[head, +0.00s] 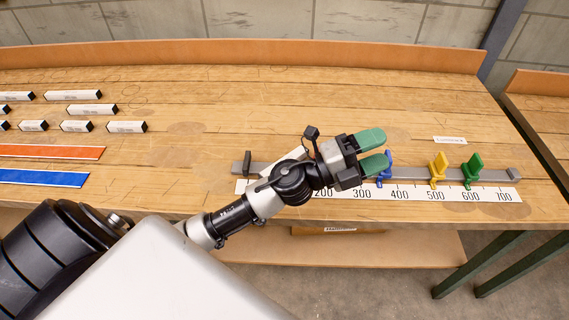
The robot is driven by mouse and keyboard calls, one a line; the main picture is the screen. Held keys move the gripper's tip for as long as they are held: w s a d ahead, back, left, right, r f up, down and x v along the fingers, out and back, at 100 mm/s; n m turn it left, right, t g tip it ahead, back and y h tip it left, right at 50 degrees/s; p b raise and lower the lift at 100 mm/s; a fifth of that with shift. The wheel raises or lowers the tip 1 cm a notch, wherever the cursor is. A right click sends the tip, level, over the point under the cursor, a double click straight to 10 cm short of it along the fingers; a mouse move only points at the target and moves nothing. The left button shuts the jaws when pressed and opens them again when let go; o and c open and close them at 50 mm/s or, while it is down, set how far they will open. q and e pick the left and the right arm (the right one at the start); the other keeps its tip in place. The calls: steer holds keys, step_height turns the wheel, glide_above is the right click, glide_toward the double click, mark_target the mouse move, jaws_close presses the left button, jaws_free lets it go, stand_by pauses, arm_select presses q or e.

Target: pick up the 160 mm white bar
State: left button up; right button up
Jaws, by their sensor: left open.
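Several white bars with black ends lie in rows on the bench at the left, among them a bar in the back row (73,95), a bar in the middle row (92,109) and a bar in the front row (126,127). Their printed labels are too small to read, so I cannot tell which is the 160 mm one. My left gripper (375,152) has green fingertips. It is open, with nothing visible between the fingers, above the measuring rail and well to the right of the bars. My right gripper is not in view.
A grey rail (405,177) with blue (385,167), yellow (438,169) and green (472,170) stops runs behind a white scale (413,194). Orange (50,152) and blue (42,178) strips lie at the left. A raised wooden edge (240,52) closes the back. The bench middle is clear.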

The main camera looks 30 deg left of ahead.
arm_select(q)
step_height(320, 180, down, 3)
steer(key=d+m+g+h, duration=0.1)
steer(key=d+m+g, duration=0.1)
steer(key=m+g, duration=0.75)
steer(key=m+g+y, duration=0.3)
steer(key=g+y, duration=0.3)
steer(key=y, duration=1)
glide_toward(285, 161)
steer(key=shift+d, duration=0.25)
step_height(285, 161, down, 5)
steer(key=shift+r+p, duration=0.2)
steer(key=shift+p, duration=0.2)
steer(key=shift+f, duration=0.65)
steer(key=f+p, duration=0.1)
steer(key=f, duration=0.3)
steer(key=shift+a+f, duration=0.15)
steer(key=shift+a, duration=0.05)
